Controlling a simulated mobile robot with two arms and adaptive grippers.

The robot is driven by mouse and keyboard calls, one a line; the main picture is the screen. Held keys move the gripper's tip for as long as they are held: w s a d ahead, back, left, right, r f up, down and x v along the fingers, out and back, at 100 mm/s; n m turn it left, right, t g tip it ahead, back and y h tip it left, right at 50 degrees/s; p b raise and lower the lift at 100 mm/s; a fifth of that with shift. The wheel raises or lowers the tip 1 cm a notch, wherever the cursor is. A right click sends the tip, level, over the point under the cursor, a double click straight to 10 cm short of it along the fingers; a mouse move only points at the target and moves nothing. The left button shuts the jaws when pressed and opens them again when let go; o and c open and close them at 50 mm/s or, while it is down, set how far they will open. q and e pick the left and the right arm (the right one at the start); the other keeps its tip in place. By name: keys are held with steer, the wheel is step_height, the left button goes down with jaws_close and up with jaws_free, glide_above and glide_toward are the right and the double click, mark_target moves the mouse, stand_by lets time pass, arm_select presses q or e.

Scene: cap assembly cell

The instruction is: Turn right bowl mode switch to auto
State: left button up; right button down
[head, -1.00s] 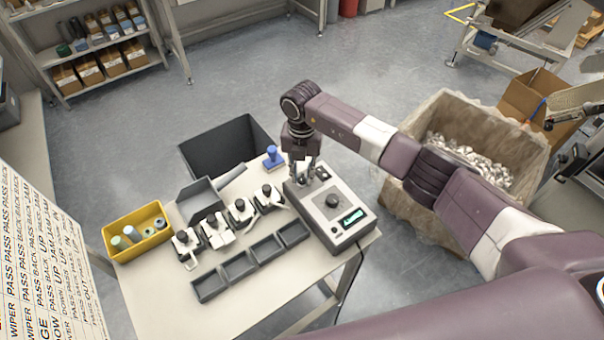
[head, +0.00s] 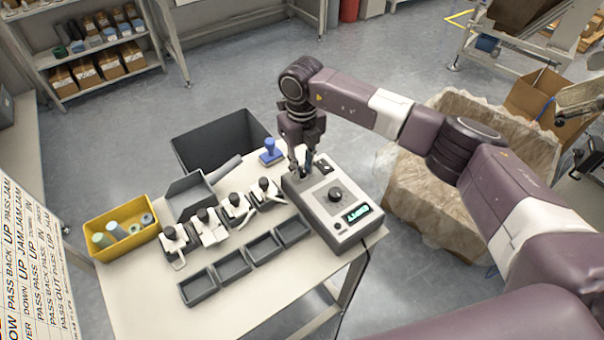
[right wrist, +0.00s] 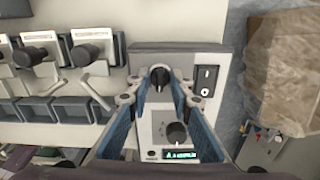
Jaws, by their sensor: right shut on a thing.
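A grey control box (head: 318,212) stands at the right end of the table. It carries a black dial (head: 335,194) and a lit green display (head: 358,213). In the right wrist view a black knob (right wrist: 159,78) sits at the box's far end. My right gripper (head: 302,172) reaches down over that end. In the right wrist view its fingers (right wrist: 160,84) are on either side of the knob and shut on it. In the head view the fingers mostly hide the knob. Which setting it points to is not readable. My left gripper is not in view.
A black rocker switch (right wrist: 206,80) lies right of the knob. A blue-handled stamp (head: 270,152) stands at the table's back edge. Left are several clamps (head: 205,224), grey trays (head: 232,264) and a yellow bin (head: 129,230). A large lined box (head: 400,190) stands right of the table.

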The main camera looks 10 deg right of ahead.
mark_target(302, 169)
steer(key=n+b, duration=0.5)
steer(key=shift+f+n, duration=0.15)
steer(key=shift+n, duration=0.15)
steer(key=shift+r+n+b, duration=0.2)
steer(key=shift+n+b, duration=1.3)
steer(key=shift+n, duration=0.5)
steer(key=c, duration=1.7)
jaws_free()
steer(key=shift+r, duration=0.1)
step_height(302, 169, up, 12)
steer(key=shift+f, duration=0.1)
